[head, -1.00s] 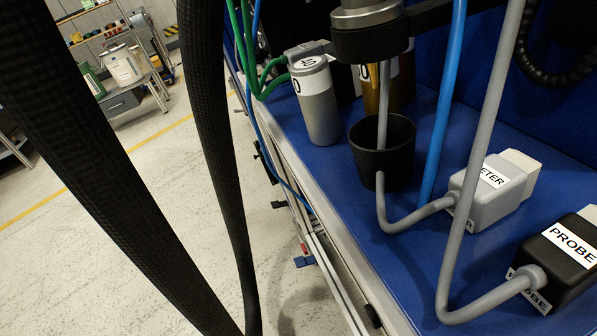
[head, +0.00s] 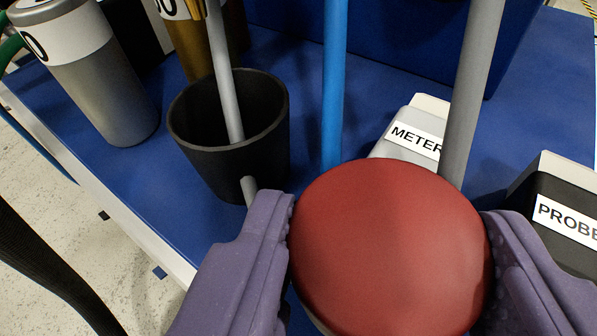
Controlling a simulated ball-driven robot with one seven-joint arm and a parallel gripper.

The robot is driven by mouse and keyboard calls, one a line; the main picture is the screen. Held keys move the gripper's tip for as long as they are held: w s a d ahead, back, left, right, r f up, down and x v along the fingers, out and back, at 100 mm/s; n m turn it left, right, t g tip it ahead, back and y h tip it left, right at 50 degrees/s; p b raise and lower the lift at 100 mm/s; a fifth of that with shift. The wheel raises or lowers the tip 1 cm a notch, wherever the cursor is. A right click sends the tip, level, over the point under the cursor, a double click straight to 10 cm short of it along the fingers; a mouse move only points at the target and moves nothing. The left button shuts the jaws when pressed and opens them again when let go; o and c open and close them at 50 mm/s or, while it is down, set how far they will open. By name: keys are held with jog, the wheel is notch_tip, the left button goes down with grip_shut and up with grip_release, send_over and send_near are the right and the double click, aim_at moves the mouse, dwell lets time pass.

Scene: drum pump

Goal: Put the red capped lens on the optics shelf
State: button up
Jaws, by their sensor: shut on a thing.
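The red capped lens (head: 388,245) is in the lower middle of the head view, its round red cap facing the camera. My gripper (head: 388,250) has a purple finger on each side of it and is shut on it. The lens hides part of the blue bench top and the lower part of the METER box. The optics shelf cannot be made out in this view.
A black cup (head: 230,140) with a grey rod in it stands left of the lens. A silver canister (head: 90,75) is at the far left. The METER box (head: 412,130) and PROBE box (head: 560,210) sit to the right.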

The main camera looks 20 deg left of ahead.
aim_at(348, 286)
jog(key=shift+w+a, duration=0.2)
jog(key=shift+w, duration=0.05)
jog(key=shift+w+a+f+b, duration=0.2)
jog(key=shift+f+b, duration=0.5)
jog(key=shift+f, duration=0.3)
jog(key=shift+w+a+f+b, duration=0.15)
jog(key=shift+f+b, duration=0.5)
jog(key=shift+f, duration=0.35)
jog(key=o, duration=1.2)
jog(key=shift+d+r, duration=0.1)
